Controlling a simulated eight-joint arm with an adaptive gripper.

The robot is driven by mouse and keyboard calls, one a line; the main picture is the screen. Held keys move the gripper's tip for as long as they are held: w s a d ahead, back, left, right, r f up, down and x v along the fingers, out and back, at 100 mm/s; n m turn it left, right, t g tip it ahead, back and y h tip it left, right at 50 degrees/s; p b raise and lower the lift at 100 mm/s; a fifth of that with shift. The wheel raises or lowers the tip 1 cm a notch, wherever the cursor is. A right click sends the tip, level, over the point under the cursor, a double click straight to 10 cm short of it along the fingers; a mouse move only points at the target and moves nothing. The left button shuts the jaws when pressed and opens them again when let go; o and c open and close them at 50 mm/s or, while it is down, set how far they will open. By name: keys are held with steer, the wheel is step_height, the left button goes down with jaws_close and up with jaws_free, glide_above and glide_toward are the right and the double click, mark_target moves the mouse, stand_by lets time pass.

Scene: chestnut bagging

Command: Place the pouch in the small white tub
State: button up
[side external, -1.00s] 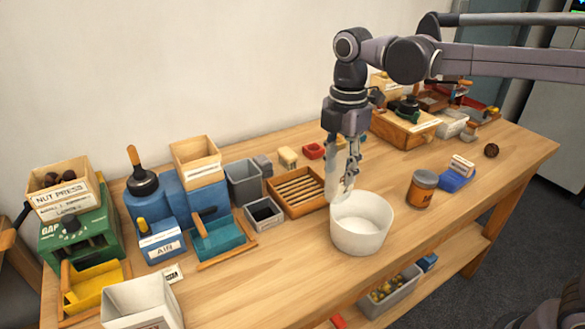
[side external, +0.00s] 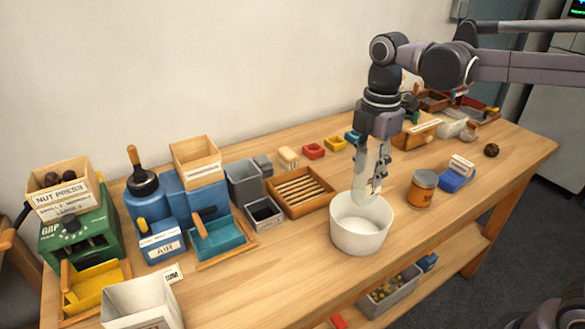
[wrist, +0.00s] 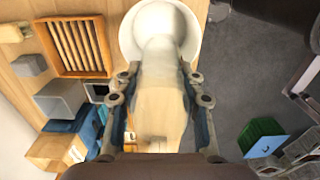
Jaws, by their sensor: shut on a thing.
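The small white tub (side external: 361,238) stands on the wooden bench near its front edge. It also shows at the top of the wrist view (wrist: 190,28). My gripper (side external: 373,180) is above the tub, toward its back right side. It is shut on the pale, translucent pouch (wrist: 162,100), which hangs between the fingers with its lower part over the tub in the wrist view. In the side view the pouch (side external: 362,178) hangs lengthwise below the gripper. Whether its lower end is inside the rim, I cannot tell.
An orange-brown jar (side external: 421,190) stands close to the right of the tub. A slatted wooden tray (side external: 322,197) lies behind it to the left. A square white bin (side external: 140,303) is at the front left. The bench front edge is near the tub.

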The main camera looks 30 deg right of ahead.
mark_target(363, 204)
steer(key=shift+f, duration=5.15)
steer(key=o, duration=1.1)
steer(key=shift+o, duration=0.2)
steer(key=shift+r, duration=0.15)
